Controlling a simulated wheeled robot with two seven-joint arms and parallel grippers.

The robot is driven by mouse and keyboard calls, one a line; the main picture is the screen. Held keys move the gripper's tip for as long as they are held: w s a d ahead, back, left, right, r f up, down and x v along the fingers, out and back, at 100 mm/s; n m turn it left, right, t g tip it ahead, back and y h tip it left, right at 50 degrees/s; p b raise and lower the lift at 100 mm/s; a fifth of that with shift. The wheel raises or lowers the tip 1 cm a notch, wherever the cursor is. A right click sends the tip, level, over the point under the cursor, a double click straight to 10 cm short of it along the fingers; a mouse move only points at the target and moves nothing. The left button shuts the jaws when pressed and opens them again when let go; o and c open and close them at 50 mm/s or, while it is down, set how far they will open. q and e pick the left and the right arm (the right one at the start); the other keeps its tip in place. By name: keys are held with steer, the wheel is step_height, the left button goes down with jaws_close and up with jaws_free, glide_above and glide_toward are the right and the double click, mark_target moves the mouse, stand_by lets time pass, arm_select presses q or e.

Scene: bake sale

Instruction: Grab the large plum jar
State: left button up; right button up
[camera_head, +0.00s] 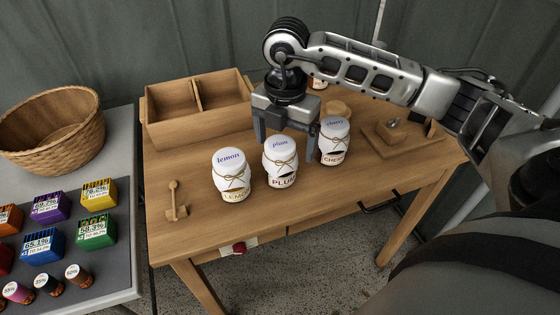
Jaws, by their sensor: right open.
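The plum jar (280,163) stands upright on the wooden table, with a white lid, a string bow and a "PLUM" label. It is the middle one of a row of jars, between the lemon jar (231,176) and the cherry jar (333,142). My right gripper (285,145) is above and behind the plum jar, pointing down, with its fingers apart. One finger shows to the left of the lid and one to the right, between plum and cherry. I cannot tell whether they touch the jar. My left gripper is not in view.
A divided wooden box (197,130) stands at the table's back left. Another jar (317,84) is partly hidden behind my right arm. A small wooden tool (175,202) lies front left. A wooden stand (400,138) sits at right. A side table (95,265) holds colored boxes and a wicker basket (52,150).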

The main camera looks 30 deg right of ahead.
steer(key=shift+w+a+f, duration=0.15)
steer(key=shift+f, duration=1.4)
steer(key=shift+w+a+f, duration=0.1)
steer(key=shift+w+f, duration=0.05)
steer(key=shift+f, duration=1.35)
steer(key=shift+r, duration=0.1)
steer(key=c, duration=1.3)
